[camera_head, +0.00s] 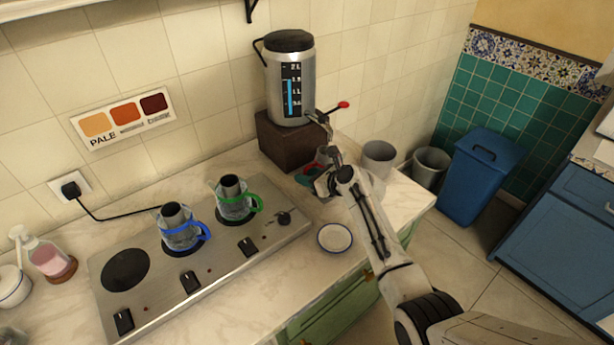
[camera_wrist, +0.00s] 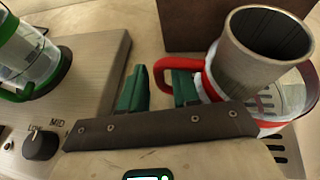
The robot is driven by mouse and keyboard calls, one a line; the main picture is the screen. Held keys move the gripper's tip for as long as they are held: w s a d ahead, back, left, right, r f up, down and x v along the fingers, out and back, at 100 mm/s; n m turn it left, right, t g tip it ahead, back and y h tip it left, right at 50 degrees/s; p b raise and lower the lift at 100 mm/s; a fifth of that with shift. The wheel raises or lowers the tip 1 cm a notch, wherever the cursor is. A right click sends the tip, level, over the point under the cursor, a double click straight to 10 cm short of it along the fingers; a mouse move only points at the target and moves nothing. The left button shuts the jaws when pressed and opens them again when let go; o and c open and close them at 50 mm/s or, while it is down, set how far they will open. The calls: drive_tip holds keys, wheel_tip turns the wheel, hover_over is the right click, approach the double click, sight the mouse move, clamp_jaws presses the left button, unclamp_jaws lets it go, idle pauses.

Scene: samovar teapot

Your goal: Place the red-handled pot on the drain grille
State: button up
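The red-handled pot (camera_wrist: 291,85) is a clear vessel with a metal cylinder in it, a red band and a red handle (camera_wrist: 165,68). It stands at the right of the wrist view, over the slotted drain grille (camera_wrist: 279,150), which it partly hides. My gripper (camera_wrist: 160,92) has its green fingers apart, one on each side of the handle's outer bar, with a gap visible at the left finger. In the head view my gripper (camera_head: 318,178) is in front of the samovar's base and mostly hides the pot and grille.
The steel samovar (camera_head: 290,85) stands on a brown block (camera_head: 287,143) just behind. A green-handled pot (camera_head: 235,203) and a blue-handled pot (camera_head: 180,232) stand on the stove (camera_head: 215,262). A saucer (camera_head: 334,238) lies in front; a grey cup (camera_head: 378,157) is to the right.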

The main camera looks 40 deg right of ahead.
drive_tip(key=shift+o, duration=1)
drive_tip(key=shift+f, duration=0.1)
drive_tip(key=v, duration=1.1)
